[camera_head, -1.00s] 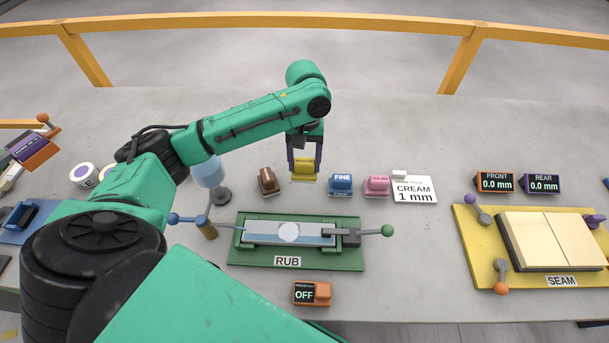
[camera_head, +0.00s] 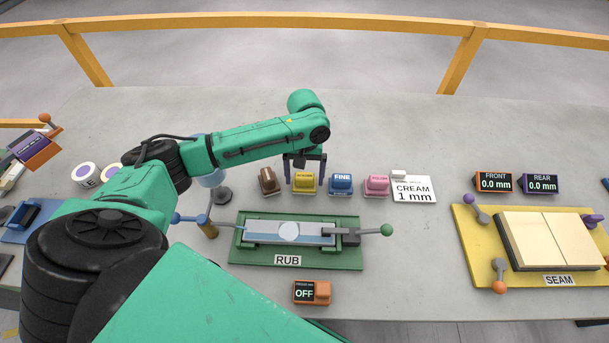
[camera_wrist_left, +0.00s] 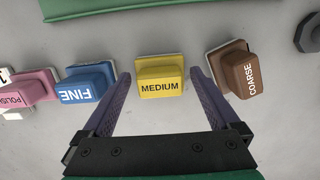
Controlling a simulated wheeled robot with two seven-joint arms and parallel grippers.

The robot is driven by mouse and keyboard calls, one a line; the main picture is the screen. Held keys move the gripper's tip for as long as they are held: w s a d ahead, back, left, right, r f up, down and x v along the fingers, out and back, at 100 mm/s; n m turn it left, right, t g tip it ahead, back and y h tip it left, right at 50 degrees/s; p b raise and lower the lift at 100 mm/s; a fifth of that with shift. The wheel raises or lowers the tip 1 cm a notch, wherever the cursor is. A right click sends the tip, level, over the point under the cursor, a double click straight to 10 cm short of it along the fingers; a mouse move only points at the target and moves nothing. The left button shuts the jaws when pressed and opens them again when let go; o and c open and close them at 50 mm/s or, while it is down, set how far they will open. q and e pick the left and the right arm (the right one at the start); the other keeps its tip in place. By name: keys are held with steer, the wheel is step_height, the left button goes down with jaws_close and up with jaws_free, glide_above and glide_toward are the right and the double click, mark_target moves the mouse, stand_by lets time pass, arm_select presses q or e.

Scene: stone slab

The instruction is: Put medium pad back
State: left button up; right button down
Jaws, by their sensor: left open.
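The yellow medium pad (camera_head: 304,182) stands on the slab in the row of pads, between the brown coarse pad (camera_head: 269,181) and the blue fine pad (camera_head: 340,184). The left wrist view shows its MEDIUM label (camera_wrist_left: 160,82). My left gripper (camera_head: 305,181) is open, with its purple fingers on either side of the medium pad and apart from it in the left wrist view (camera_wrist_left: 160,85). The gripper is empty. My right gripper is in neither view.
The green RUB fixture (camera_head: 350,258) lies in front of the row, with an OFF switch box (camera_head: 312,292) nearer. The yellow SEAM board (camera_head: 490,262) is at the right. The slab behind the pads is clear.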

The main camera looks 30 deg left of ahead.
mark_target(305, 172)
arm_select(q)
step_height(305, 172, up, 12)
steer(key=w+b, duration=0.1)
steer(key=shift+w+a+b, duration=0.15)
steer(key=shift+a+b, duration=0.15)
steer(key=shift+b, duration=0.05)
